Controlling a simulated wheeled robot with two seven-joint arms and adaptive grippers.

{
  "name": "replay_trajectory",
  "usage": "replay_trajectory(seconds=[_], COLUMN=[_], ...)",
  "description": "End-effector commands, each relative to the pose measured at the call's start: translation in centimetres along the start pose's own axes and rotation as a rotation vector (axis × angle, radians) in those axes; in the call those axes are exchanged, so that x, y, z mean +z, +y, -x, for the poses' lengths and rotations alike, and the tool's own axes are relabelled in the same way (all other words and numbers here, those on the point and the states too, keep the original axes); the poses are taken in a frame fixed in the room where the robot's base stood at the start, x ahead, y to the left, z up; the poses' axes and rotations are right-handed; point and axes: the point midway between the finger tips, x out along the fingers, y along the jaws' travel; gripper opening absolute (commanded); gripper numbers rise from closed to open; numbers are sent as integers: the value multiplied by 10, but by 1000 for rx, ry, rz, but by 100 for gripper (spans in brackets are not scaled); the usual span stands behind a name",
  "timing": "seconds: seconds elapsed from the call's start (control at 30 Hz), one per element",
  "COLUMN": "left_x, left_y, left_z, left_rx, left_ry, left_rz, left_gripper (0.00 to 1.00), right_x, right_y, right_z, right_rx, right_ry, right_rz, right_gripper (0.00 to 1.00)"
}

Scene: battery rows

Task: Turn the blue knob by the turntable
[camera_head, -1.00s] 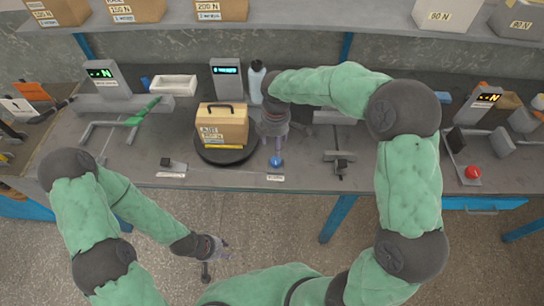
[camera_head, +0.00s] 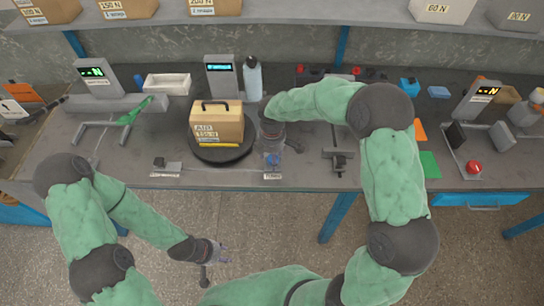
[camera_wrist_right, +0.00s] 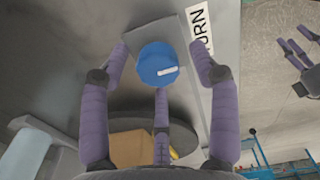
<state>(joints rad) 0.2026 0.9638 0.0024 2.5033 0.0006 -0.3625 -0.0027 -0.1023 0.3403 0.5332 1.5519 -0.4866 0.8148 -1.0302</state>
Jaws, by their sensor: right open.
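The blue knob (camera_head: 272,158) sits at the front of the bench, to the right of the dark round turntable (camera_head: 226,157). In the right wrist view the blue knob (camera_wrist_right: 158,64) has a white mark on its top and lies between the spread fingers. My right gripper (camera_head: 273,150) is open and comes down over the knob, partly hiding it in the head view; the purple fingers (camera_wrist_right: 160,70) show a gap to the knob. A tan box (camera_head: 217,126) with a handle stands on the turntable. My left gripper (camera_head: 222,254) hangs in front of the bench, away from everything; its jaws are too small to tell.
A label plate (camera_head: 272,176) lies in front of the knob. A small dark device (camera_head: 168,165) sits to the left and a clamp (camera_head: 341,160) to the right. A bottle (camera_head: 252,79) and a display (camera_head: 221,76) stand behind the turntable.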

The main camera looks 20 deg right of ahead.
Motion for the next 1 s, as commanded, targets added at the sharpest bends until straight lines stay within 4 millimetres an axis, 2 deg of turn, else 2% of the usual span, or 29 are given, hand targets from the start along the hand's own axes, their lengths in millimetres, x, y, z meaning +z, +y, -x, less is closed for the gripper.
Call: replay_trajectory(seconds=[0.03,0.2,1.0], left_x=[0,0,0], left_y=[0,0,1], left_z=[0,0,3], left_rx=[0,0,0], left_ry=[0,0,0], left_rz=[0,0,0], left_gripper=[40,40,40], right_x=[0,0,-2], right_y=[0,0,0], right_z=[0,0,0], right_rx=[0,-1,-1], right_ry=[0,0,3], right_rz=[0,0,-110], right_gripper=[56,8,6])
